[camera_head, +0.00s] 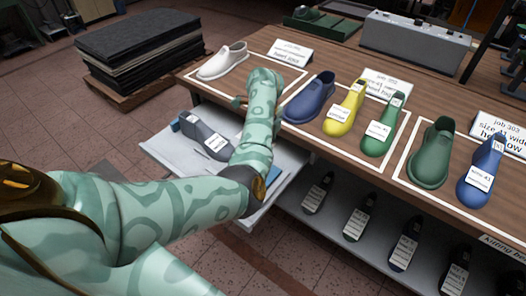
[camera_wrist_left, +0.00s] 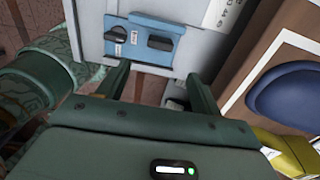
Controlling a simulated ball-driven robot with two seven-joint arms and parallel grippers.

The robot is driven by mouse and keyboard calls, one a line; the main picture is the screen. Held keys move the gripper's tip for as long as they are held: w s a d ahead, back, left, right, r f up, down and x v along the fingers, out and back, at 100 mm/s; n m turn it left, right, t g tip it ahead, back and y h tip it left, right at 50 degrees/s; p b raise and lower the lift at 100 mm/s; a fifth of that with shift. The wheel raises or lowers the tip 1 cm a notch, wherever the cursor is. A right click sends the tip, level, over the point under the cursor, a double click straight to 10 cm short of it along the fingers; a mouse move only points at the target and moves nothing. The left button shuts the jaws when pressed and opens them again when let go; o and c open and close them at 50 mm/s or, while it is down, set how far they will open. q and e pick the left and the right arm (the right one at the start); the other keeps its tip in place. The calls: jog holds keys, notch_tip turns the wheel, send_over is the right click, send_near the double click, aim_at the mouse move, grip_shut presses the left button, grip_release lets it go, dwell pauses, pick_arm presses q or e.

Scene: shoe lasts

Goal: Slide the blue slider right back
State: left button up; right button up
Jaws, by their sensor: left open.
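In the left wrist view a blue panel (camera_wrist_left: 145,40) is set on a light grey surface, with a black knob (camera_wrist_left: 116,35) on its left and a dark piece (camera_wrist_left: 160,43) on its right. I cannot tell which part slides. My left gripper (camera_wrist_left: 158,80) is open, its two fingers apart just below the panel, with nothing between them. Contact cannot be told. In the head view my left arm covers most of this place; a bit of blue (camera_head: 272,176) shows beside it on the grey pulled-out tray (camera_head: 165,150). My right gripper is out of view.
A grey shoe last (camera_head: 205,138) lies on the tray. The wooden table (camera_head: 330,65) holds a white last (camera_head: 223,62), a blue one (camera_head: 308,97), a yellow one (camera_head: 345,108) and several more. Tagged dark lasts stand on the lower shelf (camera_head: 300,205).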

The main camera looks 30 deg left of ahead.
pick_arm(q)
notch_tip(320, 180, up, 5)
jog(key=shift+d+r+p, duration=0.1)
jog(key=shift+r+p, duration=0.1)
jog(key=shift+p, duration=0.5)
